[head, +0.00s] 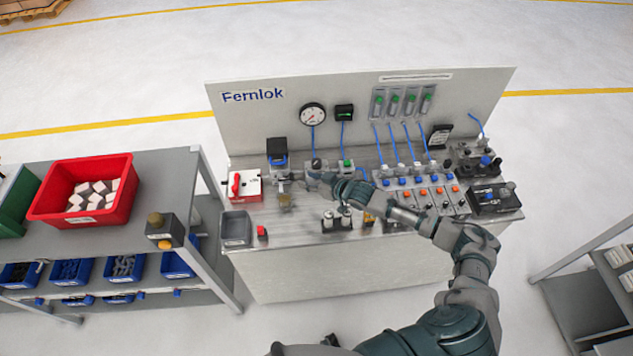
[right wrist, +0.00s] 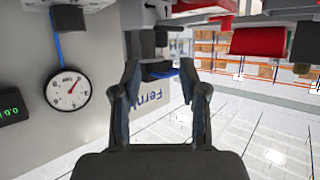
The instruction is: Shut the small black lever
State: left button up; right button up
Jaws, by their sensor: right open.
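My right gripper (head: 300,179) reaches in from the right over the left part of the bench and points left. In the right wrist view the gripper (right wrist: 159,68) is open, with nothing held between its fingers. A dark block-like part (right wrist: 147,44) with a blue piece below it shows beyond the gap. In the head view a black-topped unit with a blue front (head: 277,149) stands just behind and left of the gripper. I cannot clearly make out the small black lever; the gripper and small fittings crowd that spot. My left gripper is not in view.
A white box with a red handle (head: 246,185) lies left of the gripper. A gauge (head: 312,114) hangs on the back panel. Valves with blue tubes stand at right; a shelf with a red crate (head: 123,196) is at left.

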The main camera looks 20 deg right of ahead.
jog(key=v, duration=0.4)
jog(key=shift+s, duration=0.2)
